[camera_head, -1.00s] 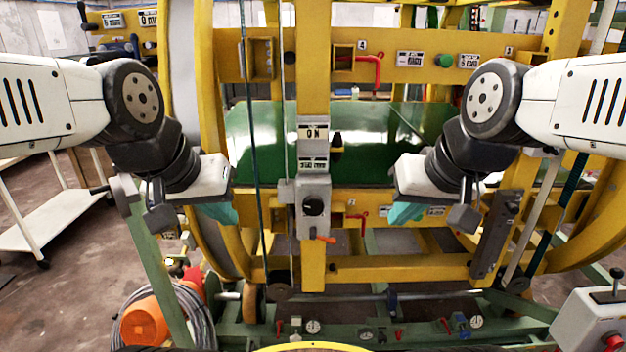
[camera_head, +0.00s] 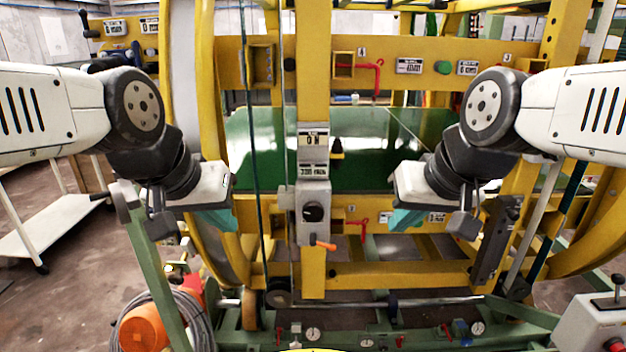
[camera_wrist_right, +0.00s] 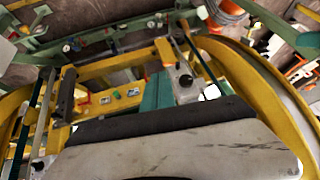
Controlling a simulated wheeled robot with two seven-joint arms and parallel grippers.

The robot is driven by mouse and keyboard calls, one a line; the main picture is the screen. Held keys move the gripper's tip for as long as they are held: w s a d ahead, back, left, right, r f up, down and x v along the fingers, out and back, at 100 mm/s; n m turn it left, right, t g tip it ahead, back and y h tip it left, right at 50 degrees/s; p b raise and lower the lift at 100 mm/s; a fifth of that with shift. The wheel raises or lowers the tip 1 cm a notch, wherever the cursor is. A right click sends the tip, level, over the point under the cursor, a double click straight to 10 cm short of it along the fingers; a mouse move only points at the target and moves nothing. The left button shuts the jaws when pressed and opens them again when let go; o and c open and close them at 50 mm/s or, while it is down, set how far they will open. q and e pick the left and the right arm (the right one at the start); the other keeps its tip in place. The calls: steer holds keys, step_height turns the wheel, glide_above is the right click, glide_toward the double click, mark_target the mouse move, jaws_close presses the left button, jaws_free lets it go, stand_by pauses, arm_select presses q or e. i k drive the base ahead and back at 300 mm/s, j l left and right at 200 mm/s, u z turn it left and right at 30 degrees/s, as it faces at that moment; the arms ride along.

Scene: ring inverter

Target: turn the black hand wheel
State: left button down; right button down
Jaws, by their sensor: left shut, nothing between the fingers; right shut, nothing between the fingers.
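I cannot pick out a black hand wheel with certainty. A round black knob (camera_head: 313,212) sits on a grey box (camera_head: 305,232) on the yellow upright, and it also shows in the right wrist view (camera_wrist_right: 185,80). A dark round wheel (camera_head: 278,293) is low on the frame. My left gripper (camera_head: 218,219) has teal fingers and is shut and empty, left of the grey box. My right gripper (camera_head: 402,219) is shut and empty, right of the box. Its teal fingers (camera_wrist_right: 157,92) show in the wrist view. Both look apart from the knob.
The large yellow ring frame (camera_head: 205,90) with a green panel (camera_head: 370,140) fills the middle. An orange lever (camera_head: 325,246) sticks out below the grey box. A white cart (camera_head: 60,218) stands left, an orange reel (camera_head: 142,331) low left, and a control box (camera_head: 590,318) at lower right.

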mark_target(312, 213)
steer(key=k+j, duration=0.3)
steer(key=j, duration=0.15)
steer(key=k+j, duration=0.25)
steer(key=j, duration=0.25)
steer(key=k+j, duration=0.3)
steer(key=j, duration=0.15)
steer(key=i+z, duration=0.05)
